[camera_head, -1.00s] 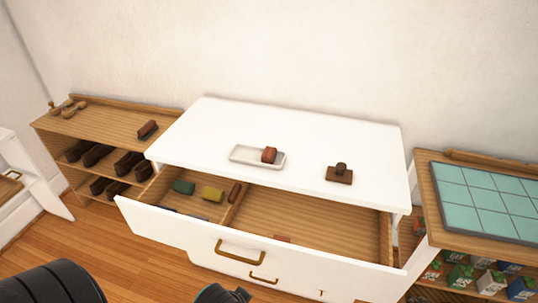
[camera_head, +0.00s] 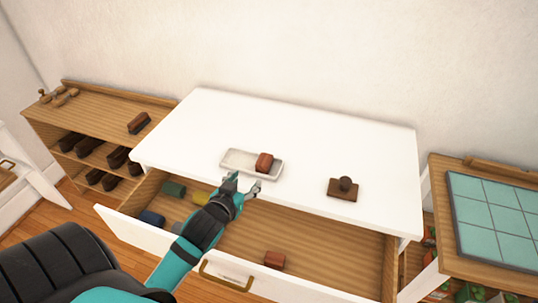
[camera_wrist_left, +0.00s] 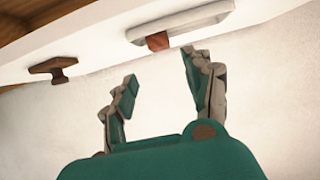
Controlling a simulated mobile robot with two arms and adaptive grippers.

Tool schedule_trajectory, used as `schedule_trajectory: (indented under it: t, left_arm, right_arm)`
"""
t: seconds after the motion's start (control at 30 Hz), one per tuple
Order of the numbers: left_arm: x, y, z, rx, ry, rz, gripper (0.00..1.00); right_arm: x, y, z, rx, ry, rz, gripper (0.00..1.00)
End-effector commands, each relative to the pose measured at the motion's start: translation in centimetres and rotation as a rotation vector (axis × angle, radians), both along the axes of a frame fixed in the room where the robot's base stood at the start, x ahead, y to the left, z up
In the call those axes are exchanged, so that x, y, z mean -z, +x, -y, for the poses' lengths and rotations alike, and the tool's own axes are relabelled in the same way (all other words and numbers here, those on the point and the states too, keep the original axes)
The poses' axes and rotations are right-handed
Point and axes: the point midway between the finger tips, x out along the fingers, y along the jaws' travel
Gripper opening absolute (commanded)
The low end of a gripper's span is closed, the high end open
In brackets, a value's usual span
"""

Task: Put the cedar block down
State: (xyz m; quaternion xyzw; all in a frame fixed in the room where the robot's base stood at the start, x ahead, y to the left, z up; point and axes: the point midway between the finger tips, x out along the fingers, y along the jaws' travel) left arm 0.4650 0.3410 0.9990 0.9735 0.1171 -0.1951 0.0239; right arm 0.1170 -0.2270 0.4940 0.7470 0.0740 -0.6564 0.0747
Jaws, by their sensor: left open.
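A reddish-brown block (camera_head: 264,162), which looks like the cedar block, rests at the right end of a shallow white tray (camera_head: 236,169) on the white dresser top. The block (camera_wrist_left: 158,41) and tray (camera_wrist_left: 190,26) also show in the left wrist view. My left gripper (camera_head: 243,184) is open and empty, close to the tray's front side in the head view. In the left wrist view its spread fingers (camera_wrist_left: 158,68) have nothing between them and are apart from the block. My right gripper is not in view.
The open drawer (camera_head: 325,238) holds a similar reddish block (camera_head: 274,260), a green block (camera_head: 173,188), a yellow block (camera_head: 200,198) and a blue one (camera_head: 152,218). A knobbed brown block (camera_head: 342,190) stands on the dresser's right. A shoe shelf and tiled-top cabinet flank it.

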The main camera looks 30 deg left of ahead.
Motion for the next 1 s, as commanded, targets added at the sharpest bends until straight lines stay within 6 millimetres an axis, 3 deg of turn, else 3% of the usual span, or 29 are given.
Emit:
schedule_trajectory:
  t: [0.37, 0.53, 0.77, 1.0]
  left_arm:
    - [2.6, 6.9, -1.7, 0.000, 0.002, -0.002, 0.52]
    - [3.8, 9.3, -2.3, -0.001, 0.001, -0.002, 0.52]
    - [4.5, 10.6, -2.5, 0.000, 0.000, -0.003, 0.52]
    - [4.9, 13.2, -3.1, 0.000, 0.001, -0.003, 0.52]
  right_arm:
    - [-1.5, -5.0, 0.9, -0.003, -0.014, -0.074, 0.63]
    - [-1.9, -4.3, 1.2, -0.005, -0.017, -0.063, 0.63]
    - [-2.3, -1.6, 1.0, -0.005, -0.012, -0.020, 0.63]
    - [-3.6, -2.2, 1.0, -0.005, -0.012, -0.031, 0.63]
